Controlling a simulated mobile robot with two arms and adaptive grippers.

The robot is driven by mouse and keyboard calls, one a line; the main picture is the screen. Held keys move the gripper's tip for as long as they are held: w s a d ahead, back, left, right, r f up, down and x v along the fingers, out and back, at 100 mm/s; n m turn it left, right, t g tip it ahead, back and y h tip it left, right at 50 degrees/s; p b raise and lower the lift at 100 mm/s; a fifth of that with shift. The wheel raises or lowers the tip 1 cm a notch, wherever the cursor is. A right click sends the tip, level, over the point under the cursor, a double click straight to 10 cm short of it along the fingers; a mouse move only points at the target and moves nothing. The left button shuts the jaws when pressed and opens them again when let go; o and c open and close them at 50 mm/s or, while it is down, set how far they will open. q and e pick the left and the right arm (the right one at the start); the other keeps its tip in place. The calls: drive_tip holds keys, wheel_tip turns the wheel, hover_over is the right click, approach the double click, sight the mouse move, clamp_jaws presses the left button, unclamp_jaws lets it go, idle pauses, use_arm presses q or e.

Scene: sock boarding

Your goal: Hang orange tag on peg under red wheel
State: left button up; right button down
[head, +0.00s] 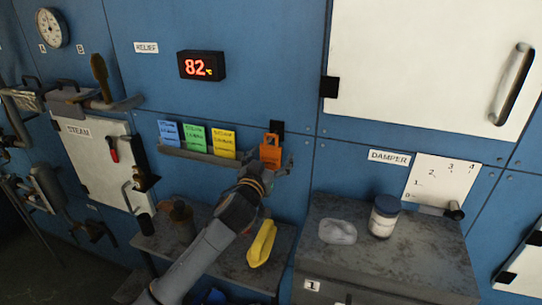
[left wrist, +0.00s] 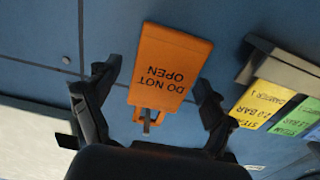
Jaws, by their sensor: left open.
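The orange tag (head: 270,153), printed DO NOT OPEN, is at the wall just right of the colored cards. In the left wrist view the tag (left wrist: 172,62) appears upside down, with a small metal peg (left wrist: 147,122) at its slotted end; it seems to hang there. My left gripper (head: 268,170) is open in front of the tag. In the left wrist view its fingers (left wrist: 155,84) stand on either side of the tag, with gaps showing. No red wheel can be made out. My right gripper is not in view.
Blue, green and yellow cards (head: 225,144) stand on a narrow ledge (head: 205,156) left of the tag. A white door with a handle (head: 513,84) is at upper right.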

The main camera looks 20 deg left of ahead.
use_arm(q)
drive_tip(key=c, duration=1.2)
drive_tip(key=shift+o, duration=0.2)
